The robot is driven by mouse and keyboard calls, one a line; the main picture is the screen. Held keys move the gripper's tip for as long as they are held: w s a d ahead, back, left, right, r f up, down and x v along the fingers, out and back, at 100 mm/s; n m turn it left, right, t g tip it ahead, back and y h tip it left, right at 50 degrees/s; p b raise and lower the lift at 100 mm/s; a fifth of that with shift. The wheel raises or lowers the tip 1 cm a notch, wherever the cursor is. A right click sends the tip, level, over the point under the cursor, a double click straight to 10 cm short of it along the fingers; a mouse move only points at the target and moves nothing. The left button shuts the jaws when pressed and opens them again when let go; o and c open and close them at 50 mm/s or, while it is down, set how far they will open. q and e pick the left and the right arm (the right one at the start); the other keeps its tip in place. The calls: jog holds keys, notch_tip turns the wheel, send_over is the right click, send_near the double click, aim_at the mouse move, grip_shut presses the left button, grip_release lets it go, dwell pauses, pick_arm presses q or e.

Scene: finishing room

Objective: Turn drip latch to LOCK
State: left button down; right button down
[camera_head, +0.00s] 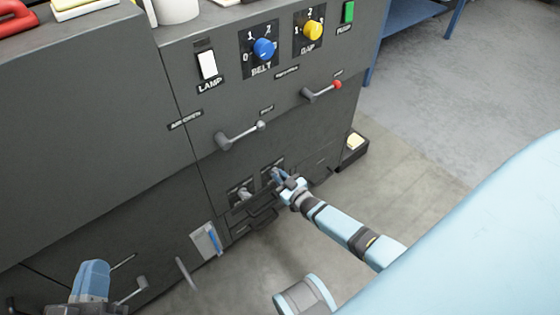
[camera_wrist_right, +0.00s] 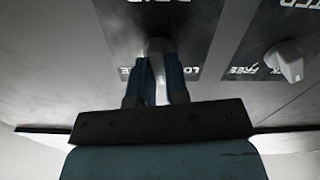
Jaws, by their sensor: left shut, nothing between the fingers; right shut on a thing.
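The drip latch (camera_wrist_right: 158,48) is a pale knob on a dark plate (camera_wrist_right: 112,25) in the right wrist view. My right gripper (camera_wrist_right: 158,70) is shut on it, with a blue finger on each side. The knob points roughly straight along the view, and the fingers partly cover the lettering at its sides. In the head view my right gripper (camera_head: 278,174) is low on the grey machine front, at the right one of two small dark plates. My left gripper (camera_head: 94,266) is shut and empty at the lower left, apart from the drip latch.
A second pale latch (camera_wrist_right: 287,62) is on the neighbouring plate, close to my right gripper; it also shows in the head view (camera_head: 243,193). Above are a grey-knobbed lever (camera_head: 240,132) and a red-knobbed lever (camera_head: 322,92).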

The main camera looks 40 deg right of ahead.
pick_arm(q)
jog(key=shift+w+r, duration=0.1)
jog(key=shift+r, duration=0.2)
pick_arm(e)
jog(key=n, duration=0.7)
jog(key=shift+a+f, duration=0.1)
jog(key=shift+a, duration=0.05)
pick_arm(q)
jog(key=shift+f, duration=0.15)
pick_arm(e)
jog(key=c, duration=1.1)
grip_release()
pick_arm(q)
jog(key=shift+a+r+y+p, duration=0.5)
jog(key=shift+a+r+p, duration=0.05)
jog(key=shift+p, duration=1.4)
pick_arm(e)
jog(key=shift+s+d, duration=0.2)
jog(key=shift+s, duration=2.1)
jog(key=shift+s+d, duration=0.15)
jog(key=shift+s, duration=2.2)
jog(key=shift+s+d, duration=0.2)
jog(key=shift+s, duration=2.1)
